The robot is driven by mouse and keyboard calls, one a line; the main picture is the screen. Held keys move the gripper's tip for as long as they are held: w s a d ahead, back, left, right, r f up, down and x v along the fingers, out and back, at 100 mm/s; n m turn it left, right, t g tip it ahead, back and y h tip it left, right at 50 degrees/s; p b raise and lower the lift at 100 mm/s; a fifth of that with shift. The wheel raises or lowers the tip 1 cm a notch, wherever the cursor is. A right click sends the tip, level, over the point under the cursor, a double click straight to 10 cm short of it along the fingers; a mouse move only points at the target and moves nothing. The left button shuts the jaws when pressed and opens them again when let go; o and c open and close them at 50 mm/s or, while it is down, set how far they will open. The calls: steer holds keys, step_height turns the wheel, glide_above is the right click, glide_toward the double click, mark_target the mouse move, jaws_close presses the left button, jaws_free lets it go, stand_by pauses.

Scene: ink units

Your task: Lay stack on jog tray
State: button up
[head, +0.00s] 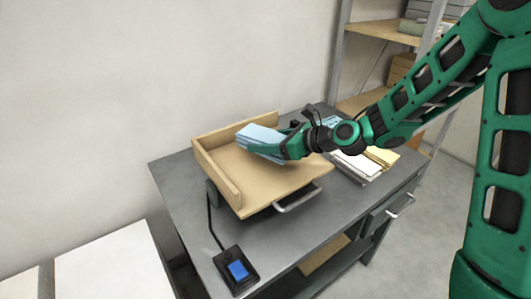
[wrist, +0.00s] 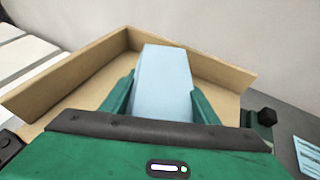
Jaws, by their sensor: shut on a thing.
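A light blue stack (head: 261,138) of sheets is between the fingers of my gripper (head: 285,146), over the wooden jog tray. In the wrist view the stack (wrist: 164,82) points away from me, with a green finger against each side of it. The jog tray (head: 262,189) is a tan board with raised walls at its back and left sides and a metal handle at its front. The tray's walls (wrist: 70,72) also show beyond the stack in the wrist view. I cannot tell whether the stack touches the tray floor.
The tray stands on a grey table (head: 180,180). A black pedal box with a blue button (head: 238,269) sits at the front left. White and yellow paper stacks (head: 358,165) lie at the right. More blue sheets (wrist: 308,155) show at the wrist view's right edge. Shelves (head: 375,29) stand behind.

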mark_target(265, 160)
steer(key=shift+f, duration=1.95)
steer(key=shift+f, duration=0.1)
steer(key=o, duration=1.3)
steer(key=shift+o, duration=0.2)
steer(key=shift+d, duration=0.1)
steer(key=v, duration=1.2)
steer(key=shift+s, duration=0.1)
